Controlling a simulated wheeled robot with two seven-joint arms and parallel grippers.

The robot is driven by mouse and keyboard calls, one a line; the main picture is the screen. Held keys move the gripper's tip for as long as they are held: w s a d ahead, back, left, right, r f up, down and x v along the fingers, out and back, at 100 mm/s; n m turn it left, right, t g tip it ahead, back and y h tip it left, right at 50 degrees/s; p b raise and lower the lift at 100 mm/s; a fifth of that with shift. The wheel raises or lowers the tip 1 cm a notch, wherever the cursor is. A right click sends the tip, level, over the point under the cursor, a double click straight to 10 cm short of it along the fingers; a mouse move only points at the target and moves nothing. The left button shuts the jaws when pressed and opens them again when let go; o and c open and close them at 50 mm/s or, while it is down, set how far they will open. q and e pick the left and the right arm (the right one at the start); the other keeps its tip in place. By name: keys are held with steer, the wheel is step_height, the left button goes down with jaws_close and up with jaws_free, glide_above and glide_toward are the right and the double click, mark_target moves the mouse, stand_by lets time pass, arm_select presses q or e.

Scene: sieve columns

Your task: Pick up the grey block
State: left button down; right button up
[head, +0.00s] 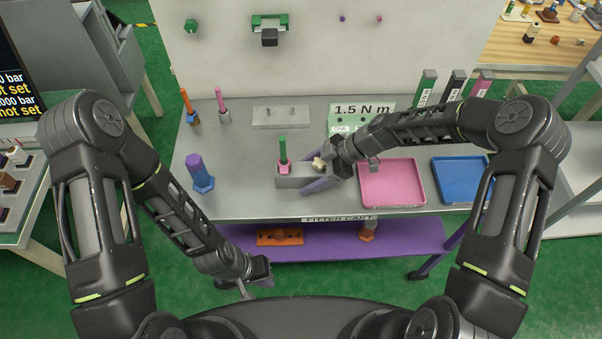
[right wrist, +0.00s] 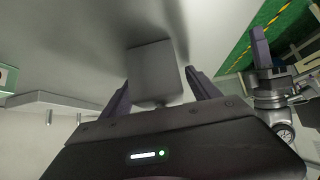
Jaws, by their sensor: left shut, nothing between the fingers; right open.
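The grey block (head: 289,184) sits on the front middle of the table, with a pink-based green rod and a yellowish knob (head: 318,163) showing at it. In the right wrist view the block (right wrist: 153,66) lies between the two purple fingers of my right gripper (right wrist: 160,82), which is open with gaps beside the block. In the head view my right gripper (head: 318,178) reaches the block's right end; its far finger is hard to make out. My left gripper (head: 246,290) is shut and empty, low in front of the table.
A pink tray (head: 391,202) and a blue tray (head: 476,198) stand to the right of the block. A blue-purple bolt (head: 200,174) stands left. A grey plate (head: 281,117) lies behind. A purple shelf (head: 340,241) is below the tabletop.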

steer(key=shift+c, duration=0.2)
jaws_close()
stand_by(0.5)
